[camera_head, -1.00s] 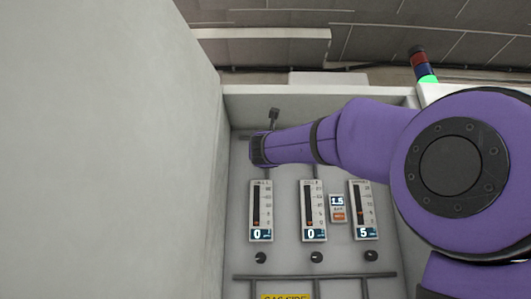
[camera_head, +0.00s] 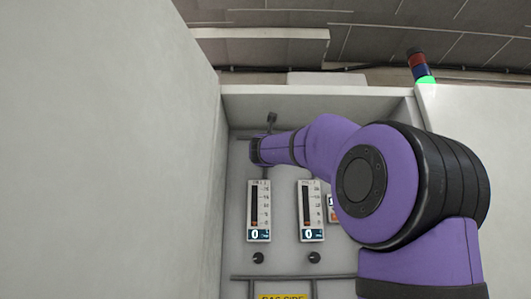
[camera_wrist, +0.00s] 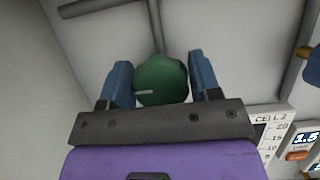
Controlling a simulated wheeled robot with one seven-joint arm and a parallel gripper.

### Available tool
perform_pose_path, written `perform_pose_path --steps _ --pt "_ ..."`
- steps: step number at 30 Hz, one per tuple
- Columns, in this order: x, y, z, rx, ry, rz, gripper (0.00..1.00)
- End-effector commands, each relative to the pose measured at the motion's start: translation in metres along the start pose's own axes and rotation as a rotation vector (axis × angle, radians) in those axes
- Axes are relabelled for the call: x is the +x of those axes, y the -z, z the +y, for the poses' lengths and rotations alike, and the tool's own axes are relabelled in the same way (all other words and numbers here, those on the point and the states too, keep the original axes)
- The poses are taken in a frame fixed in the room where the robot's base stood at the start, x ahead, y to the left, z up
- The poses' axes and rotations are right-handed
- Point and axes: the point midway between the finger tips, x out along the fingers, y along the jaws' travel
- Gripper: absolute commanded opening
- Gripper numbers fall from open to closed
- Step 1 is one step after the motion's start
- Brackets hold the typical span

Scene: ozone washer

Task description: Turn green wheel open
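The green wheel (camera_wrist: 162,80) is a rounded, lobed knob with a pale pointer on its left side. In the wrist view it lies between the two blue fingers of my gripper (camera_wrist: 160,75), one on each side. The fingers stand wide apart and very close to its edges; I cannot tell whether they touch it. In the head view, the end of my purple arm (camera_head: 256,151) is at the upper left of the panel and hides the wheel and fingers.
Two gauges with "0" displays, left (camera_head: 259,212) and middle (camera_head: 311,212), stand below my arm, with small black knobs beneath. A white cabinet wall (camera_head: 150,160) closes off the left. A signal tower (camera_head: 420,66) shows green at the upper right.

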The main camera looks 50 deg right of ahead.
Motion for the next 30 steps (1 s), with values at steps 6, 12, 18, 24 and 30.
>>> perform_pose_path --steps 6,12,18,24,30 --pt "-0.0001 0.0000 0.0000 0.003 0.001 0.000 0.34" --pt "-0.0001 0.0000 0.0000 0.042 0.017 0.000 0.34" --pt "-0.0003 -0.0002 -0.0002 0.149 0.061 0.000 0.34" --pt "-0.0001 0.0003 -0.0012 0.310 0.129 0.000 0.34" --pt "-0.0003 0.0004 -0.0021 0.487 0.202 0.000 0.34"
